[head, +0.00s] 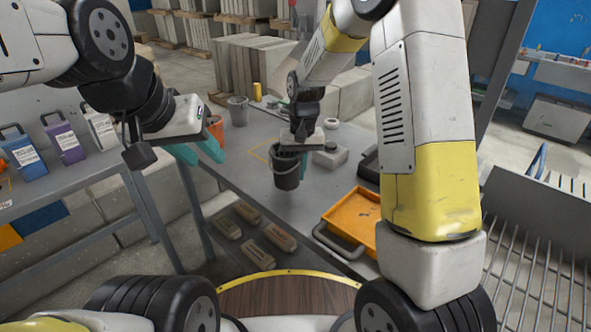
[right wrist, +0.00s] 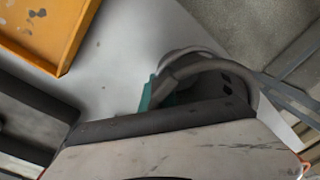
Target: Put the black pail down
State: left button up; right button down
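The black pail (head: 287,173) is upright at the middle of the grey table (head: 247,185) in the head view. My right gripper (head: 294,158) is at its top and appears shut on its rim or handle. Its body hides part of the pail's mouth. I cannot tell whether the pail's bottom touches the table. In the right wrist view a dark curved handle (right wrist: 205,66) shows beside one teal finger (right wrist: 150,95). My left gripper (head: 199,152) is open and empty, left of the table.
An orange tray (head: 352,218) lies right of the pail. A grey bucket (head: 238,110) and an orange pail (head: 216,128) stand further back. Several packets (head: 257,252) lie low at the front.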

jog(key=shift+f, duration=2.1)
jog(key=c, duration=1.7)
grip_release()
jog(key=shift+f, duration=0.15)
jog(key=s+d+r+t, duration=0.1)
jog(key=s+d+r, duration=0.1)
jog(key=r, duration=0.8)
jog(key=s+d+r, duration=0.2)
jog(key=s+r, duration=0.1)
jog(key=r, duration=0.6)
jog(key=s+d+r+t, duration=0.1)
jog(key=s+d+r, duration=0.1)
jog(key=s, duration=0.4)
jog(key=s+d+r+t+y, duration=0.1)
jog(key=s+d+r+t, duration=0.1)
jog(key=s, duration=0.3)
jog(key=s+d+r+t, duration=0.2)
jog(key=s+d, duration=0.1)
jog(key=s, duration=0.3)
jog(key=shift+s+r+m+y, duration=0.1)
jog(key=shift+s+m+y, duration=0.2)
